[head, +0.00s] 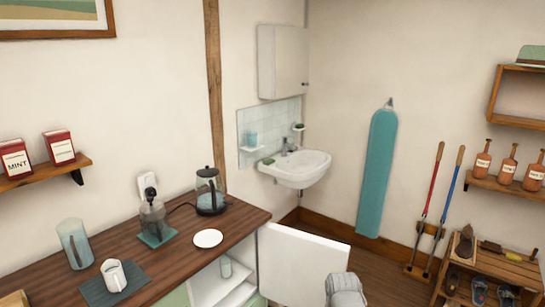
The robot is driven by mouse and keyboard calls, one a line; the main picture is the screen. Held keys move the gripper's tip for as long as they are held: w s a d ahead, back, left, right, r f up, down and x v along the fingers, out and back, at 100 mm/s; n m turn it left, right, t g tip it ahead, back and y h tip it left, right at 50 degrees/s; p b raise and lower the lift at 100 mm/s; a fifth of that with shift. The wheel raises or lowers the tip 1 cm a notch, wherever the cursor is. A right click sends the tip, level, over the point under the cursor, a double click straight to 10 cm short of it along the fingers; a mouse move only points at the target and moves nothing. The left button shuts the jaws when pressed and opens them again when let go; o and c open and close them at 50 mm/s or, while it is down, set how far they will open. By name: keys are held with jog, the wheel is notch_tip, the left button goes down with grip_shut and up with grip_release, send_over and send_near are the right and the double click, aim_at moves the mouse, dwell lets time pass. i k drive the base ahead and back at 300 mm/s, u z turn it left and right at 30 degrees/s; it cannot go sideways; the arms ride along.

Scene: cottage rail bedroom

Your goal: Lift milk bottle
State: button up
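A rounded light grey part of my arm shows at the bottom edge in front of the door. My gripper's fingers are not in view.
The wooden counter (178,262) holds a kettle (209,192), a coffee maker, a white plate (208,238), a glass pitcher (75,245) and a white mug (113,275) on a dark mat. A sink (298,167) hangs behind. A shoe rack stands at right.

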aim_at(225, 260)
jog(key=z, duration=0.75)
jog(key=i, duration=3.4)
jog(key=u, duration=0.05)
